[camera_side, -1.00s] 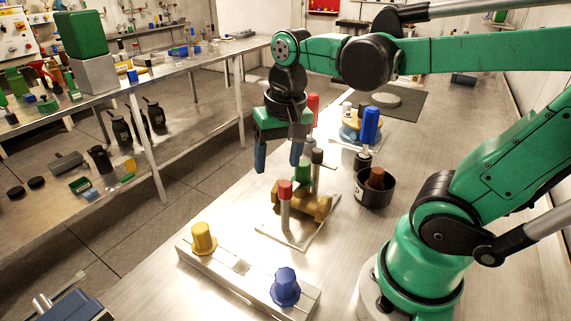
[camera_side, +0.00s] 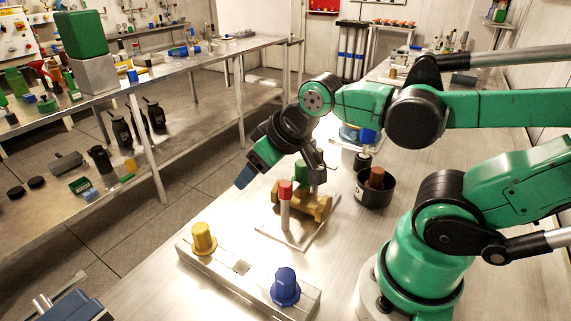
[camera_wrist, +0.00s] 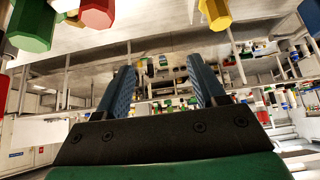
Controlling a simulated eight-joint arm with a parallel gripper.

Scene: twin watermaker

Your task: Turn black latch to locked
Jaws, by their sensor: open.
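My gripper (camera_wrist: 161,82) is open and empty, with two blue fingers apart in the wrist view. In the side view my gripper (camera_side: 246,176) is tilted down and left, above and left of a brass valve body (camera_side: 318,206) on a white base plate. Only one blue fingertip shows clearly there. A red-capped post (camera_side: 285,190) and a green knob (camera_side: 303,178) stand at the valve. I cannot pick out the black latch for sure; my wrist covers part of the valve's far side. In the wrist view a red knob (camera_wrist: 97,12) and a green knob (camera_wrist: 30,25) show at the top left.
A metal block in front carries a yellow knob (camera_side: 203,238) and a blue knob (camera_side: 285,286). The yellow knob also shows in the wrist view (camera_wrist: 214,12). A black bowl (camera_side: 374,190) holding a brown piece stands right of the valve. The near right bench is bare.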

